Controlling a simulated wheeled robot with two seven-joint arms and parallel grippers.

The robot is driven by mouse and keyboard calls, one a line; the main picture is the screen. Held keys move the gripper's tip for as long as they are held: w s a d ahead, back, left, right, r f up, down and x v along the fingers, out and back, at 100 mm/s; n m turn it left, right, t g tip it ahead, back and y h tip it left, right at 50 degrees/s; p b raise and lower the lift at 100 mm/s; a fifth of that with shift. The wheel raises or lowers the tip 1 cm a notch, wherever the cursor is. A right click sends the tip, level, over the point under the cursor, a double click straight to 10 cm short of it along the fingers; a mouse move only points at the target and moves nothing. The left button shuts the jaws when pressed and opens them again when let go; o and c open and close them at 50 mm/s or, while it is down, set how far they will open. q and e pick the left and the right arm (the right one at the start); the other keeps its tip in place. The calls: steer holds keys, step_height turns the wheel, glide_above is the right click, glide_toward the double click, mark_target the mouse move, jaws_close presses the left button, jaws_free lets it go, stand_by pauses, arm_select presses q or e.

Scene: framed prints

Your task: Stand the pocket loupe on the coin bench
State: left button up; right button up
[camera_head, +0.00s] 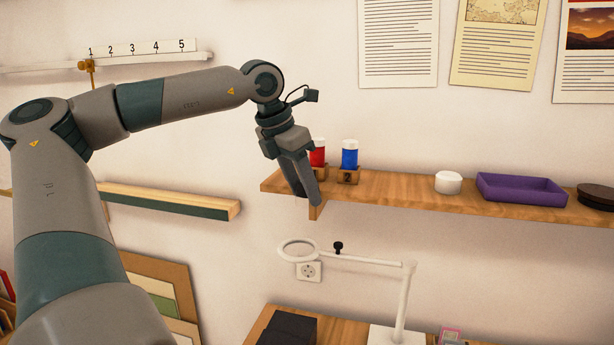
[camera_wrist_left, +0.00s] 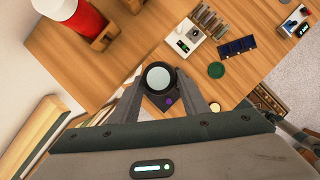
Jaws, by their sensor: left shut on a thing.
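My left gripper (camera_head: 312,200) is shut on the pocket loupe (camera_wrist_left: 158,77), which shows in the left wrist view as a pale round lens in a dark ring between the fingers. A dark piece with a purple dot sits just below the lens; I cannot tell whether it is part of the loupe. In the head view the loupe is hidden, and the gripper hangs in the air by the left end of the wall shelf. The wooden bench (camera_head: 342,332), which appears to be the coin bench, is below it. My right gripper is not in view.
The wall shelf (camera_head: 400,190) holds red (camera_head: 318,152) and blue (camera_head: 349,154) bottles, a white jar (camera_head: 448,182) and a purple tray (camera_head: 521,188). Below stand a magnifier lamp (camera_head: 405,300) and black box (camera_head: 288,328). A green disc (camera_wrist_left: 216,70) shows in the wrist view.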

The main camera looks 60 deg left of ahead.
mark_target(301, 206)
arm_select(q)
step_height(301, 206, down, 5)
steer(key=shift+s+d+m+h, duration=0.15)
steer(key=shift+m+h, duration=0.35)
steer(key=shift+m, duration=0.6)
steer(key=w+d+f+m+g+h, duration=0.3)
steer(key=d+f+m, duration=0.85)
steer(key=f, duration=0.55)
steer(key=w+d+m+g+y, duration=0.2)
steer(key=d+m+g, duration=0.1)
steer(key=d+m, duration=0.8)
steer(key=w+d+f+m+g+y, duration=0.1)
steer(key=w+d+m+g, duration=0.1)
steer(key=d+m, duration=0.9)
steer(key=d+g, duration=0.1)
steer(key=d, duration=0.4)
steer(key=shift+f+m+y, duration=0.2)
steer(key=shift+m+y, duration=0.15)
steer(key=shift+y, duration=0.05)
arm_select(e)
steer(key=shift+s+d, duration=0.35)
arm_select(q)
steer(key=shift+d, duration=0.1)
